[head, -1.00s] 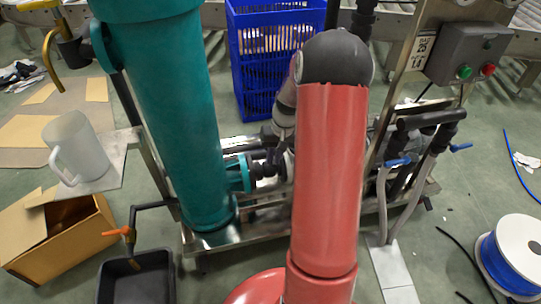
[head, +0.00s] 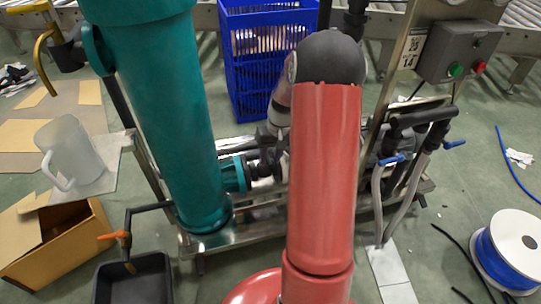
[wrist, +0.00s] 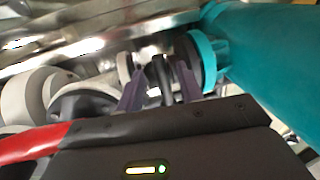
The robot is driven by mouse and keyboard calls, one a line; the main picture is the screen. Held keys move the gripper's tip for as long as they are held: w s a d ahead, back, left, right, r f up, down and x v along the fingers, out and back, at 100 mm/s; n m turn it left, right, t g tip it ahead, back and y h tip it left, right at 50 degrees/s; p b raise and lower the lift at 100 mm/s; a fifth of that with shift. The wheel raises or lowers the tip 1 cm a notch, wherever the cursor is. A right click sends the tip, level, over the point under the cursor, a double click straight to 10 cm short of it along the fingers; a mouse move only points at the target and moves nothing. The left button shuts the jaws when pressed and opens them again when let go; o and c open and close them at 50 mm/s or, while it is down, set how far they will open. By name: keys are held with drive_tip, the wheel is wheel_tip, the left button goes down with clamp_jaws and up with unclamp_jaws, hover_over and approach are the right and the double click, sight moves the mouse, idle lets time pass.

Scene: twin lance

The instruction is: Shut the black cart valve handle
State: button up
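The black valve handle (wrist: 160,76) shows in the wrist view beside the teal flange (wrist: 201,60) of the large teal cylinder. My gripper (wrist: 160,92) has its two purple-grey fingers apart, one on each side of the black handle. A gap shows between the left finger and the handle; the right finger is close to it, and contact is unclear. In the head view, the black valve fittings (head: 262,166) sit right of the teal cylinder (head: 165,120), low on the metal cart. My red arm hides much of this area, and the fingers cannot be made out there.
A blue crate (head: 262,60) stands behind the cart. An orange-handled valve (head: 118,237) hangs over a black tub (head: 133,280) at left. Blue-handled valves (head: 392,160) and a control box (head: 458,52) are at right. Pale pipe parts (wrist: 42,92) crowd my gripper's left.

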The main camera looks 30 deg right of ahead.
wheel_tip(320, 180, up, 20)
drive_tip(key=p, duration=0.2)
idle(0.4)
idle(0.4)
drive_tip(key=s+a+r+t+h, duration=0.1)
drive_tip(key=s+a+r, duration=0.35)
drive_tip(key=a, duration=0.25)
drive_tip(key=s+a+n+t, duration=0.1)
drive_tip(key=s+a+t, duration=0.1)
drive_tip(key=s+a, duration=0.4)
drive_tip(key=s+a+n+t+h+p, duration=0.1)
drive_tip(key=s+a+n+t, duration=0.1)
drive_tip(key=s+a, duration=0.4)
drive_tip(key=s, duration=0.5)
drive_tip(key=shift+s+a+r, duration=0.15)
drive_tip(key=shift+a, duration=0.25)
drive_tip(key=shift+d, duration=0.15)
